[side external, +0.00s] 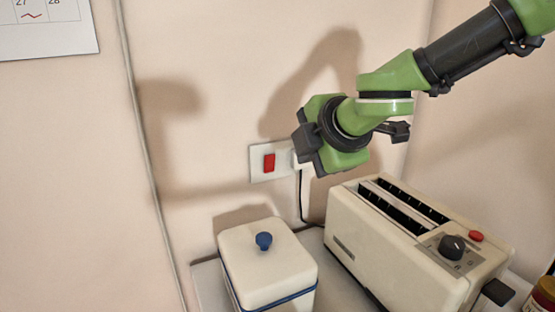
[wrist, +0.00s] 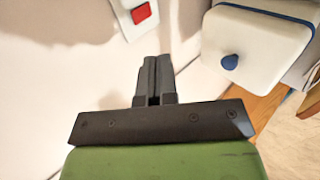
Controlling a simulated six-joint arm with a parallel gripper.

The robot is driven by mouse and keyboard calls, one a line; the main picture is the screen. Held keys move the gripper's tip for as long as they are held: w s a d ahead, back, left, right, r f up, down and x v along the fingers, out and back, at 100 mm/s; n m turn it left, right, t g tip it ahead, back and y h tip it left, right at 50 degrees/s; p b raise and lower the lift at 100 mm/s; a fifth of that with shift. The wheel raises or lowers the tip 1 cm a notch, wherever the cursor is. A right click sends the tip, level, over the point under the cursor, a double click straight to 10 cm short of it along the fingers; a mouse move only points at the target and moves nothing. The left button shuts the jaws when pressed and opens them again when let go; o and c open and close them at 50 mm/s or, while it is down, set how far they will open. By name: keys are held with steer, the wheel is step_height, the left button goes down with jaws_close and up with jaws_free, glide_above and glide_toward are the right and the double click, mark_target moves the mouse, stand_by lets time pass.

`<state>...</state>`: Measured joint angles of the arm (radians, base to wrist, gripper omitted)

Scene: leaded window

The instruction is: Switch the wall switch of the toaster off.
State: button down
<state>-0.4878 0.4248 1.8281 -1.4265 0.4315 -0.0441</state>
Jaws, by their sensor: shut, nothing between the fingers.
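The wall switch is a red rocker (side external: 269,162) on a white wall plate (side external: 257,165). In the wrist view the red rocker (wrist: 141,13) shows at the top, just beyond my fingertips. A white plug sits at the right end of the plate, and a dark cord runs down from it towards the toaster (side external: 395,245). My gripper (side external: 303,138) is by the wall, right of the rocker and slightly above it in the side view. In the wrist view my gripper (wrist: 154,70) has its fingers together with nothing between them. It appears apart from the rocker.
A white canister with a blue knob (side external: 264,240) stands below the switch, left of the toaster; its lid also shows in the wrist view (wrist: 255,40). A cable runs down the wall at left. A jar (side external: 542,295) is at the lower right.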

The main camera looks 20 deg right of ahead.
mark_target(272, 155)
steer(key=shift+w+r+x, duration=0.3)
steer(key=shift+r+x, duration=0.05)
steer(key=shift+x, duration=1.75)
steer(key=shift+w+r+x, duration=0.35)
steer(key=shift+r+x, duration=0.05)
steer(key=shift+x, duration=1.75)
steer(key=shift+w+r+x, duration=0.3)
steer(key=shift+r+x, duration=0.05)
steer(key=shift+x, duration=1.75)
steer(key=shift+w, duration=0.1)
steer(key=shift+w, duration=0.2)
steer(key=shift+r, duration=0.85)
steer(key=shift+s, duration=0.2)
